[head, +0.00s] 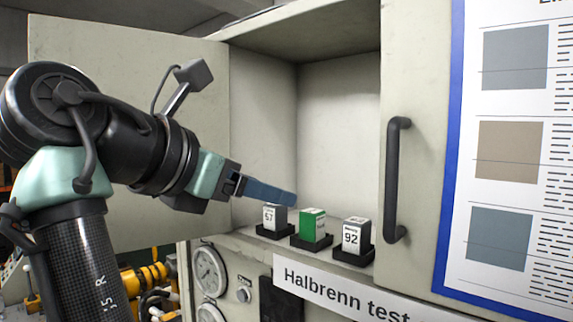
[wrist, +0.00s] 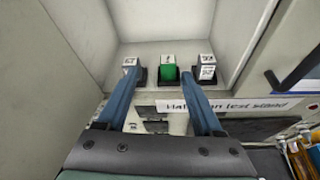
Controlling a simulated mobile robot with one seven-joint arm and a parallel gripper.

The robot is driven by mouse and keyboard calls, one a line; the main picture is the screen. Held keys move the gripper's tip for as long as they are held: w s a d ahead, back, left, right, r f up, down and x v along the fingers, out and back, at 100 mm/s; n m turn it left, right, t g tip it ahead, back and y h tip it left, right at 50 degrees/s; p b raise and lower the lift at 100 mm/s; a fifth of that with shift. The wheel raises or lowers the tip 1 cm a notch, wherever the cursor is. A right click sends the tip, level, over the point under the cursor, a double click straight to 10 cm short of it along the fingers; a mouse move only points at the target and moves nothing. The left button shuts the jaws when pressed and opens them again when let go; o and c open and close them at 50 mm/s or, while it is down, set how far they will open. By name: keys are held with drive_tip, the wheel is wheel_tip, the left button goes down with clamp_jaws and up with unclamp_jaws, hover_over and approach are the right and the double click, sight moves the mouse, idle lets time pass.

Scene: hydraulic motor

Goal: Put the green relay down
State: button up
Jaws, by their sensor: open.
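The green relay (head: 312,225) stands upright in the middle black socket (head: 311,243) on the cabinet shelf. It also shows in the wrist view (wrist: 169,73), between the tips of my fingers and a little beyond them. My gripper (head: 290,198) is open and empty, its blue fingers reaching toward the relays from the left. In the wrist view the gripper (wrist: 158,78) has its two fingers spread to either side of the green relay. I cannot tell the exact gap between the fingertips and the relay.
A grey relay marked 57 (head: 274,216) stands left of the green one, and a grey relay marked 92 (head: 356,235) stands right. The open cabinet door (head: 130,60) is behind my arm. A dark handle (head: 397,180) juts out at right. The space above the relays is free.

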drive_tip(key=s+d+r+m+t+y, duration=0.3)
drive_tip(key=s+m+t, duration=0.4)
drive_tip(key=m, duration=0.6)
drive_tip(key=s+d+r+m+t+y, duration=0.3)
drive_tip(key=s+m+t, duration=0.5)
drive_tip(key=m, duration=0.6)
drive_tip(key=shift+s+d+r+m+t+y, duration=0.3)
drive_tip(key=shift+s+d+r+y, duration=0.1)
drive_tip(key=shift+s+r+y, duration=0.25)
drive_tip(key=shift+w, duration=0.1)
